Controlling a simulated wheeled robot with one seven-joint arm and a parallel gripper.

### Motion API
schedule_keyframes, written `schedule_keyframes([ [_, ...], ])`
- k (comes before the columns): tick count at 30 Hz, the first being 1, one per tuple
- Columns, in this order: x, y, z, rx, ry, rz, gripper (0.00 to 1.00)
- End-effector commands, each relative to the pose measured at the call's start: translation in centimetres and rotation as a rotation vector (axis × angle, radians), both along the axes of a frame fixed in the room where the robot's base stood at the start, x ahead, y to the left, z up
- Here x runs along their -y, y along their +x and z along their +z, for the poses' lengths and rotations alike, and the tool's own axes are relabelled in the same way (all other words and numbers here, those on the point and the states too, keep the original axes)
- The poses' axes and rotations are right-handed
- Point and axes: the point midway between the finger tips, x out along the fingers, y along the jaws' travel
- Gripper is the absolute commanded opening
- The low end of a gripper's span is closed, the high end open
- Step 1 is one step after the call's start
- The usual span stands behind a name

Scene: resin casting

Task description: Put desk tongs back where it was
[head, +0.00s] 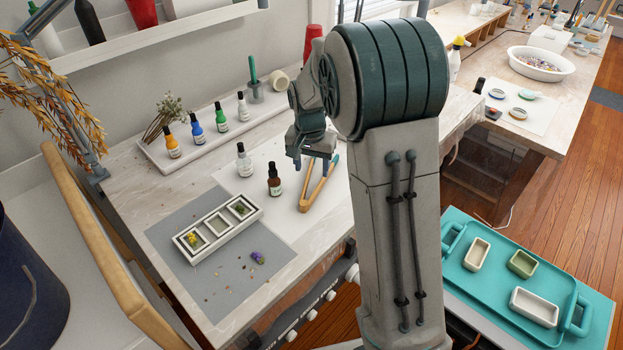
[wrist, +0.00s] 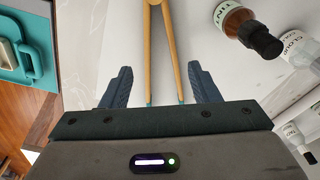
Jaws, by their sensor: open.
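The desk tongs (head: 316,186) are wooden with blue tips and lie on a white sheet (head: 290,208) on the table, beside a brown dropper bottle (head: 274,180). They also show in the wrist view (wrist: 176,55), their two legs spread and the blue tips toward my gripper. My gripper (head: 310,160) is over the tip end of the tongs. In the wrist view my gripper (wrist: 160,88) is open, with one finger on each outer side of the tongs and a gap on both sides. My arm hides part of the table to the right.
A white tray (head: 150,162) with several dropper bottles stands at the back. A white bottle (head: 244,160) stands left of the brown one. A three-part mould (head: 215,243) lies on a grey mat (head: 270,275). A teal tray (head: 490,268) is at the lower right.

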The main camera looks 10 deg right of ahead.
Motion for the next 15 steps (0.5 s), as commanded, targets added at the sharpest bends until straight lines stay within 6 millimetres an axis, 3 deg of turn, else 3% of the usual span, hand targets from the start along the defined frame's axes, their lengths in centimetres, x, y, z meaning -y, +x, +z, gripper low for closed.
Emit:
schedule_keyframes([
  [6,-0.2,-0.3,3.9,0.002,0.0,0.001,0.55],
  [11,-0.2,-0.6,5.2,0.001,0.0,0.003,0.55],
  [15,0.0,-2.5,6.7,0.013,0.007,0.036,0.55],
])
